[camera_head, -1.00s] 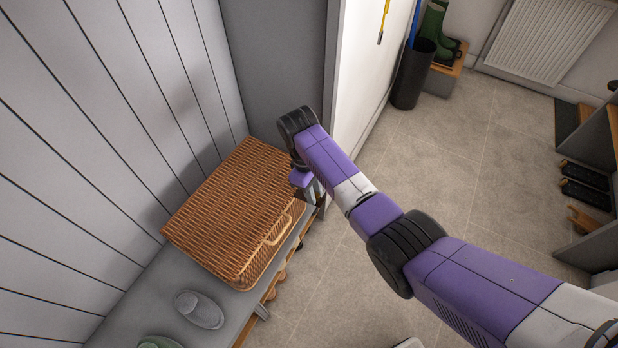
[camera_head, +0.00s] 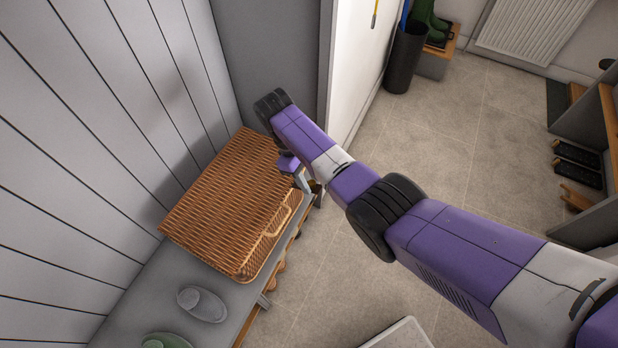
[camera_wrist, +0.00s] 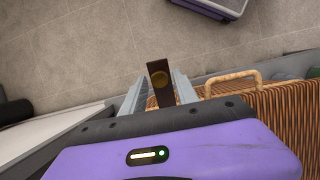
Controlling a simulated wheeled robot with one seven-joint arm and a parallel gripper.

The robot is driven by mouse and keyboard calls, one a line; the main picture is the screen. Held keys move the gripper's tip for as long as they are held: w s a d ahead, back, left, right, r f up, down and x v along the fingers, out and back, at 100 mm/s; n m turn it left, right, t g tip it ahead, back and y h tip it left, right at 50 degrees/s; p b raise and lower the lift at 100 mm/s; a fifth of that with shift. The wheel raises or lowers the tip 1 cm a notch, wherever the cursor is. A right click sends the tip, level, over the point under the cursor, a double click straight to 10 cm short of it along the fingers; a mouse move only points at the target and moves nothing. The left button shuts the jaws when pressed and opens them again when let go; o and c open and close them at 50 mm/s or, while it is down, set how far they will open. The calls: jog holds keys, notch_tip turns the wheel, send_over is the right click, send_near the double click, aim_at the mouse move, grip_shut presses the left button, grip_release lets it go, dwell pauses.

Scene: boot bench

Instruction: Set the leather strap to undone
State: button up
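The fingers are apart. In the head view my gripper (camera_head: 303,181) is at the hamper's (camera_head: 225,205) far right corner. My arm covers most of that corner, and the strap is hardly visible there. Whether the strap is fastened is unclear.
The hamper has a wicker handle (camera_wrist: 232,82) on its front and rests on a grey bench (camera_head: 135,295). A grey oval object (camera_head: 202,304) lies on the bench. A white wall end (camera_head: 345,70) stands close beyond my gripper. The tiled floor (camera_head: 480,145) is mostly open.

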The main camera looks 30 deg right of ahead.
jog(key=shift+o, duration=0.4)
jog(key=shift+r, duration=0.1)
jog(key=v, duration=0.7)
jog(key=shift+r, duration=0.3)
jog(key=shift+w+a, duration=0.1)
jog(key=shift+w, duration=0.1)
